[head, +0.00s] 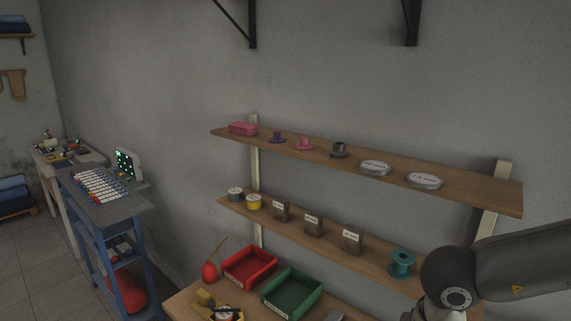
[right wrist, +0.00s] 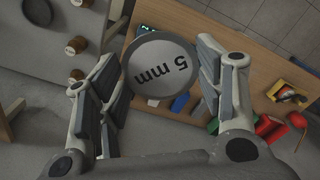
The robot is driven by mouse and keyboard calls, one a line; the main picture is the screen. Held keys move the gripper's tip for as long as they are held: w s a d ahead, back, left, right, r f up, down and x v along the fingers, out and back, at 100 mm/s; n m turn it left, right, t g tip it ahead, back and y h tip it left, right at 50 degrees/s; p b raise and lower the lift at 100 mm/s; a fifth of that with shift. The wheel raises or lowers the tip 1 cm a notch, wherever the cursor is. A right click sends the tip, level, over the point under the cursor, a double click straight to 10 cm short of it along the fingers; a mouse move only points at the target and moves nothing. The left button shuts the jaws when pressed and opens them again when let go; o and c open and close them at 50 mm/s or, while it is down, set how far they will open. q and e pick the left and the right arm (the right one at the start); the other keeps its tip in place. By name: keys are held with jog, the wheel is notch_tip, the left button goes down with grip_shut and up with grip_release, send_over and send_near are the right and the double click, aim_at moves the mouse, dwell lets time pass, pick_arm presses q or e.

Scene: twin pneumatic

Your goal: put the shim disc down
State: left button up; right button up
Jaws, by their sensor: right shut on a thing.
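The shim disc (right wrist: 160,72) is a round grey disc marked "5 mm", seen face-on in the right wrist view. My right gripper (right wrist: 158,85) is shut on it, with one finger at each side of its rim. The disc is held above the floor and the edge of a wooden bench. In the head view only part of my right arm shows at the lower right; its gripper and the disc are out of frame. My left gripper is in neither view.
The upper shelf (head: 345,160) holds a pink box, several small hat-shaped parts and two flat silver labelled rounds. The lower shelf (head: 375,252) holds tins, labelled blocks and a teal spool (head: 402,263). Red (head: 250,268) and green (head: 291,292) trays stand on the bench below.

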notch_tip(320, 180, down, 5)
jog(key=n, duration=0.1)
jog(key=s+d+r+m, duration=0.1)
jog(key=s+d+m, duration=0.15)
jog(key=d, duration=0.75)
jog(key=s+d+r+m, duration=0.15)
jog(key=d+m, duration=0.25)
jog(key=d, duration=0.5)
jog(key=a+f+n, duration=0.2)
jog(key=a+f, duration=0.2)
jog(key=a, duration=0.3)
jog(key=w+a+r+n, duration=0.1)
jog(key=w+a+n, duration=0.1)
jog(key=a, duration=0.5)
jog(key=w+a+r+n, duration=0.1)
jog(key=w+a+n, duration=0.15)
jog(key=a, duration=0.35)
notch_tip(320, 180, down, 15)
jog(key=s+b, duration=0.1)
jog(key=b, duration=1.3)
jog(key=shift+d+r, duration=0.2)
jog(key=shift+d, duration=0.1)
jog(key=shift+a, duration=0.1)
